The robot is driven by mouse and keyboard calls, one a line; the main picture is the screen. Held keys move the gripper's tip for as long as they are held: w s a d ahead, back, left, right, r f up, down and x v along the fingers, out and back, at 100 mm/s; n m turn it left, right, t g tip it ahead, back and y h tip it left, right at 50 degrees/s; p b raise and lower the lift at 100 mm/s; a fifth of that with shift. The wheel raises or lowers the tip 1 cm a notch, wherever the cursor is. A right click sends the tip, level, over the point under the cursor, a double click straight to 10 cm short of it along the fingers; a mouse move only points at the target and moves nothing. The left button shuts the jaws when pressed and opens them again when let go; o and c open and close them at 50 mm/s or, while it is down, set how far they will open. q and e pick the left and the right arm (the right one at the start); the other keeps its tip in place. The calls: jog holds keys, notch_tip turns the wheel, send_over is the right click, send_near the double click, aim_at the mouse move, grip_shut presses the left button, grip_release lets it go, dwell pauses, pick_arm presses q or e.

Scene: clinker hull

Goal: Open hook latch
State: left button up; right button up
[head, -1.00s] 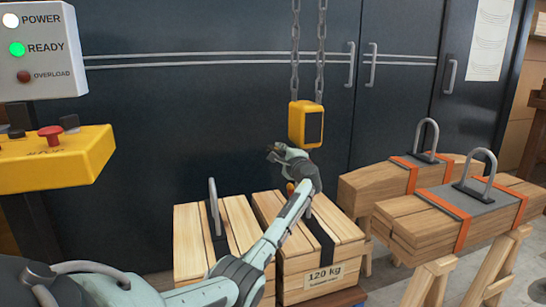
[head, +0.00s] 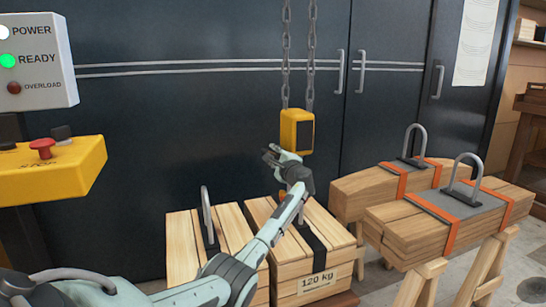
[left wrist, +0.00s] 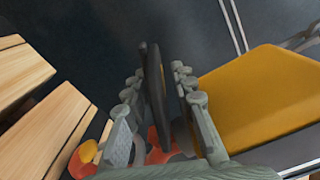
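The yellow hoist block (head: 297,131) hangs on two chains at the middle of the head view. It also shows as a yellow body at the right of the left wrist view (left wrist: 262,95). My left gripper (head: 271,153) is at the block's lower left in the head view. In the left wrist view, its two fingers (left wrist: 160,95) stand apart on either side of a dark, narrow upright part (left wrist: 153,85), perhaps the latch; I cannot tell if they touch it. An orange-red part (left wrist: 160,140) shows lower between the fingers. The hook is mostly hidden. My right gripper is out of view.
Two strapped wooden crates (head: 312,262) stand below the block, one marked 120 kg. Timber bundles (head: 435,220) with metal loops rest on trestles at right. A yellow control box (head: 50,172) and an indicator panel (head: 40,60) with READY lit green are at left.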

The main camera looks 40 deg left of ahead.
pick_arm(q)
jog(key=shift+f, duration=0.2)
jog(key=shift+s+d, duration=0.2)
jog(key=shift+d, duration=0.25)
jog(key=v, duration=1.1)
